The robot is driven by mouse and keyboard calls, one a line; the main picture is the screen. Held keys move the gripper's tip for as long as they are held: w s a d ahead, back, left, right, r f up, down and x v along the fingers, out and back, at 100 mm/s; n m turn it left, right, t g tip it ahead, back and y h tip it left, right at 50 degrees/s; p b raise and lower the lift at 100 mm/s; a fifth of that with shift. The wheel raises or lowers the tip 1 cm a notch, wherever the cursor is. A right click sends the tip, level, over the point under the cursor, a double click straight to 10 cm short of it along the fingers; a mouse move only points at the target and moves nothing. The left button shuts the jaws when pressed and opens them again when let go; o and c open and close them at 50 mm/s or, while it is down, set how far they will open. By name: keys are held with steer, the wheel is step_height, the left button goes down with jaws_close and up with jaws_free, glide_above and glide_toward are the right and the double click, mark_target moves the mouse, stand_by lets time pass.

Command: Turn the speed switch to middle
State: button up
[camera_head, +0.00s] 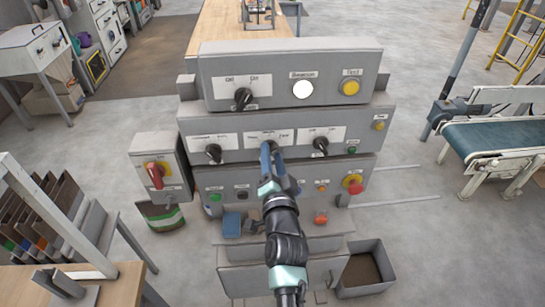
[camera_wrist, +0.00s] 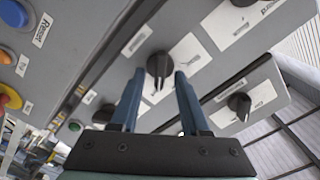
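The control panel's middle tier (camera_head: 235,128) carries a row of black rotary switches with white label plates. The middle switch, in front of my gripper (camera_head: 270,150), is hidden in the head view. In the wrist view a black switch (camera_wrist: 158,64) sits just beyond and between the two blue fingertips of my gripper (camera_wrist: 159,76). The fingers are spread apart, with nothing clamped between them. Contact with the switch cannot be told. The label lettering is too small to read, so I cannot tell which switch is the speed switch.
Neighbouring switches stand left (camera_head: 214,152) and right (camera_head: 320,145), with another (camera_head: 243,97) on the upper tier. A red-handled box (camera_head: 157,172) is at left, a grey bin (camera_head: 366,270) at lower right.

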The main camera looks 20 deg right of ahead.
jaws_close()
steer(key=shift+n+b, duration=0.35)
steer(key=shift+n, duration=0.05)
steer(key=shift+a+n+b, duration=0.2)
steer(key=shift+n+b, duration=3.05)
steer(key=shift+n, duration=1.15)
steer(key=shift+o, duration=0.4)
jaws_free()
steer(key=shift+r, duration=0.1)
